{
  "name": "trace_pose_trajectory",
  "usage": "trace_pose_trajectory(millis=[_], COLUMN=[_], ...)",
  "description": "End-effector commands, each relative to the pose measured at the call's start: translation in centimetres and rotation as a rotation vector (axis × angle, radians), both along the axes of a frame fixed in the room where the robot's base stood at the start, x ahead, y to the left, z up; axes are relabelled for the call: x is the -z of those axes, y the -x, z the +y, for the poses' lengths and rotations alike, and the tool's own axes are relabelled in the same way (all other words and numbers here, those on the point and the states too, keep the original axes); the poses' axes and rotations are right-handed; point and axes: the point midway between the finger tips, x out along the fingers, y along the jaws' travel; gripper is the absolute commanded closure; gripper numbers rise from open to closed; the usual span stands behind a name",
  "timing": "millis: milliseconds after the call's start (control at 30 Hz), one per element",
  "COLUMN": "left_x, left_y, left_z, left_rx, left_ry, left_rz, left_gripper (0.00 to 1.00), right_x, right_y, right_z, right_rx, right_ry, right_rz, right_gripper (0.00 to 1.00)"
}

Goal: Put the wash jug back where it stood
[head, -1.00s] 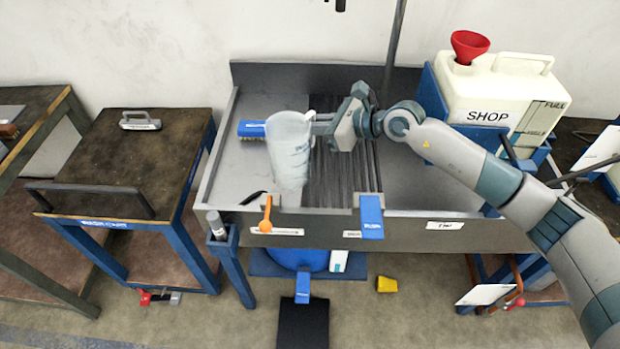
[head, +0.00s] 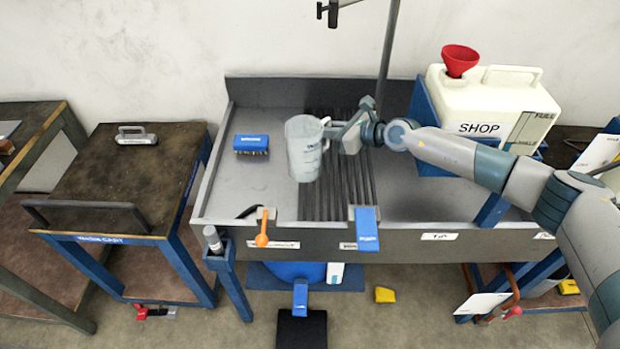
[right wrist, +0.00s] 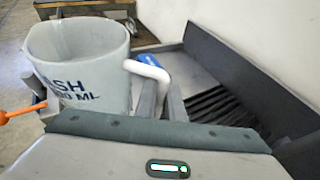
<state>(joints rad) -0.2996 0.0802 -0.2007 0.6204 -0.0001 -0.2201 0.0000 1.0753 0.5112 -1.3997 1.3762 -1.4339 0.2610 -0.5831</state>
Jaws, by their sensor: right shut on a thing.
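The wash jug (head: 303,150) is a pale translucent jug with a handle on its right and dark lettering. It is upright over the sink bench, at the left edge of the dark slatted drain. My right gripper (head: 332,132) is shut on its handle from the right. In the right wrist view the jug (right wrist: 85,65) fills the upper left, its white handle reaching toward the gripper (right wrist: 165,100). I cannot tell whether the jug's base touches the bench. My left gripper is not in view.
A blue brush (head: 251,144) lies on the sink bench (head: 245,180) left of the jug. An orange-handled tool (head: 262,228) and a blue clip (head: 366,229) hang on the front edge. A white SHOP tank (head: 492,105) with a red funnel stands right. The left of the bench is mostly clear.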

Motion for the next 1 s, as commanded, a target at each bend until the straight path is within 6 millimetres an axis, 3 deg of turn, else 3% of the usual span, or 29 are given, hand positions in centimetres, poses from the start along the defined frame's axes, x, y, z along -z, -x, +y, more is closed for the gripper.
trace_pose_trajectory(millis=[333, 767, 1000], left_x=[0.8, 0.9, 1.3], left_y=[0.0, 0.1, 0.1], left_z=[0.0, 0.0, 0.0], left_rx=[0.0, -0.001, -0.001], left_ry=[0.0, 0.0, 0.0], left_rz=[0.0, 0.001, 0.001], left_gripper=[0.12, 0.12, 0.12], right_x=[5.0, 5.8, 8.2], right_y=[0.1, 0.0, 0.1], right_z=[0.0, 0.0, 0.0], right_rx=[0.002, -0.001, 0.002], right_ry=[-0.003, -0.001, -0.003], right_rz=[0.005, 0.001, 0.005], right_gripper=[1.0, 1.0, 1.0])
